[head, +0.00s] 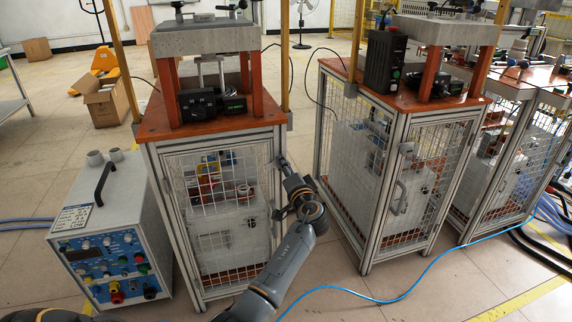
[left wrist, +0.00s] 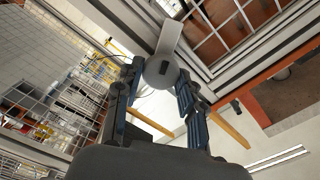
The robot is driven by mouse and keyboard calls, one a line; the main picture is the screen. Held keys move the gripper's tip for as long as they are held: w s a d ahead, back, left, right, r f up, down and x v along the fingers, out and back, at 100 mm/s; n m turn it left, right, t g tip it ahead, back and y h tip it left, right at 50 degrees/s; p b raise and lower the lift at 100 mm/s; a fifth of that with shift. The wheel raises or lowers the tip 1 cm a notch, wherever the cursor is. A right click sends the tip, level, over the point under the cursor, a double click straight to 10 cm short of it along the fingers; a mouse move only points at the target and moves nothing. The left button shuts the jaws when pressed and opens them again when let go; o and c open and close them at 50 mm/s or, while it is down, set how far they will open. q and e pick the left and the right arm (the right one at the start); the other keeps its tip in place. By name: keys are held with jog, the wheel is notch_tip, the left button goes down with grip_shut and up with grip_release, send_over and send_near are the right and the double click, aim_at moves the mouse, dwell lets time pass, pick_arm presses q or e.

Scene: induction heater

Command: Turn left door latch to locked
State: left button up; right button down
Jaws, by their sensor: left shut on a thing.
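The mesh door (head: 217,195) of the left cabinet looks closed in its frame. My left gripper (head: 286,170) is at the upper right edge of this door, and it hides most of the latch in the head view. In the left wrist view the door latch (left wrist: 168,45) is a grey round knob with a flat lever pointing up in the picture. The two dark fingers of my left gripper (left wrist: 158,78) are closed around the knob, one on each side. My right gripper is not in view.
A second caged cabinet (head: 390,190) stands to the right, with a narrow floor gap between. A grey control box (head: 110,240) stands at the left cabinet's left side. A blue hose (head: 400,295) runs over the floor in front. A cardboard box (head: 103,103) lies behind.

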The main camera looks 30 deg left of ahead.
pick_arm(q)
jog(key=shift+m+p, duration=1.3)
jog(key=shift+m, duration=1.5)
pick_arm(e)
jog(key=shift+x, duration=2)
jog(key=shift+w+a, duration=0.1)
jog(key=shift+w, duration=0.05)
pick_arm(q)
jog(key=o, duration=1.1)
jog(key=shift+w+f, duration=0.1)
jog(key=shift+o, duration=0.2)
jog(key=v, duration=1.2)
